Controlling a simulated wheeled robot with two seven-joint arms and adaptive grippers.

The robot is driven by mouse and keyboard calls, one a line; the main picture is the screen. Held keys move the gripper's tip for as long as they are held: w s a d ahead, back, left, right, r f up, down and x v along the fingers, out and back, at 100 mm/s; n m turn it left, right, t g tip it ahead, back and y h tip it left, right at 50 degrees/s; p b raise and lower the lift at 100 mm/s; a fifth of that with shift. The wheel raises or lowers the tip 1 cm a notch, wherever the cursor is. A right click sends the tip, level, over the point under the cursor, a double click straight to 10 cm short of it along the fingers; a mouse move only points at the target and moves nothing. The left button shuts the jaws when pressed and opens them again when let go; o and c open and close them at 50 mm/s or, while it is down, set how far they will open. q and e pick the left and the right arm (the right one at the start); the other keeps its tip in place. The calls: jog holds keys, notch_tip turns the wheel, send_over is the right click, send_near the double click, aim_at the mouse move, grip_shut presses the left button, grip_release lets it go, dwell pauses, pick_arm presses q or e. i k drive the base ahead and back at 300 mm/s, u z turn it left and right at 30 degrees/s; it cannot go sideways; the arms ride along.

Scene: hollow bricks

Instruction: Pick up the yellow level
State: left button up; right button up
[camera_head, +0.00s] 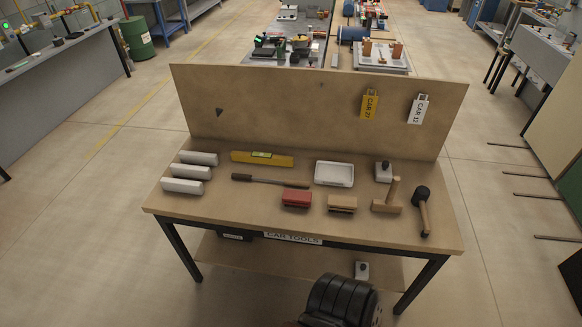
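The yellow level (243,156) lies flat on the brown workbench (230,217), towards the back left, close to the foot of the upright back panel. It is a long yellow bar with a green window near the middle of its top edge. Nothing covers it. Neither of my grippers shows in the head view.
Several white bars (186,171) lie left of the level. A file with a dark handle (270,181) lies just in front. A white tray (334,174), red block (296,198), brush (342,203) and mallet (422,205) lie rightward. The back panel (290,105) rises behind. The front left is clear.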

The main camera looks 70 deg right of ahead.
aim_at(253, 158)
jog(key=u, duration=0.05)
jog(key=k, duration=0.2)
jog(key=z, duration=0.95)
